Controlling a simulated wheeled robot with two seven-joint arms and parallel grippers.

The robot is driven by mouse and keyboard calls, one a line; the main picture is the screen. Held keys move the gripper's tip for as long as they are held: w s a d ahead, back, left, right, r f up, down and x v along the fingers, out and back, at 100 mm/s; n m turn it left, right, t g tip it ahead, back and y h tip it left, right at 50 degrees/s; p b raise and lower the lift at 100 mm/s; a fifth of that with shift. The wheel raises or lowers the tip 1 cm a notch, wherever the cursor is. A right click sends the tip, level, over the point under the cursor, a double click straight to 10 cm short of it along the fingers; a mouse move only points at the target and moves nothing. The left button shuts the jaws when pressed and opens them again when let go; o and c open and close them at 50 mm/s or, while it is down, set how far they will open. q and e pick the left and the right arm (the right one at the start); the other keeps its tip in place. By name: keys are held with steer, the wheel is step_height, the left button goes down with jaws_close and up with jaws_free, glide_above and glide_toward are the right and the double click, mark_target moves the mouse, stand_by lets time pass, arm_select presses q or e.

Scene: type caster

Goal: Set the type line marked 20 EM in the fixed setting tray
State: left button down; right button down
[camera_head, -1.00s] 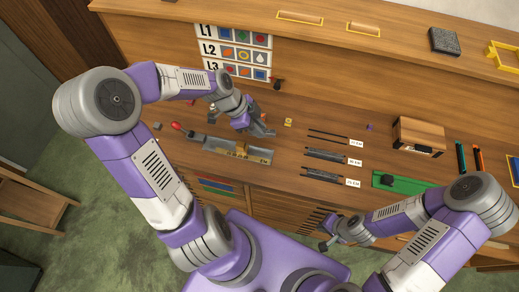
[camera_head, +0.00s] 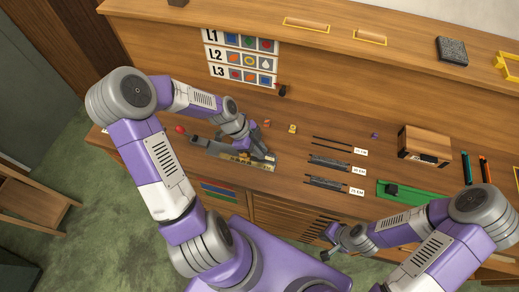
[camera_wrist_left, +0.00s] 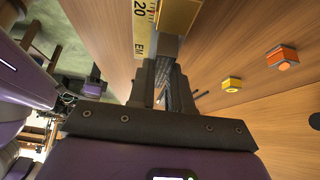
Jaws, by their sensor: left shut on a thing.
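The grey setting tray (camera_head: 212,149) lies on the bench at the left, with a brass block (camera_head: 245,157) in its right part. My left gripper (camera_head: 256,150) is down at the tray, shut at the brass block. In the left wrist view its fingers (camera_wrist_left: 166,55) close on a grey part just below the brass block (camera_wrist_left: 180,14); their exact contact is partly hidden. A pale scale strip (camera_wrist_left: 143,22) beside it reads 20 EM. Dark type lines (camera_head: 328,162) with white tags lie right of the tray; the tags are hard to read. My right gripper (camera_head: 331,250) hangs at the bench's front edge.
Small yellow (camera_head: 292,129) and orange (camera_head: 267,123) pieces lie behind the tray. A green board (camera_head: 410,193) and a wooden box (camera_head: 424,145) stand right. Bench between tray and type lines is clear.

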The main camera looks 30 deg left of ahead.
arm_select(q)
steer(key=shift+f+b, duration=0.45)
steer(key=shift+f, duration=0.1)
steer(key=c, duration=1.1)
jaws_free()
steer(key=shift+o, duration=0.2)
steer(key=shift+r, duration=0.1)
steer(key=shift+r+p, duration=0.35)
steer(key=p+v, duration=0.2)
steer(key=v, duration=1)
steer(key=shift+r, duration=0.2)
steer(key=shift+s+f, duration=0.1)
steer(key=shift+s, duration=0.05)
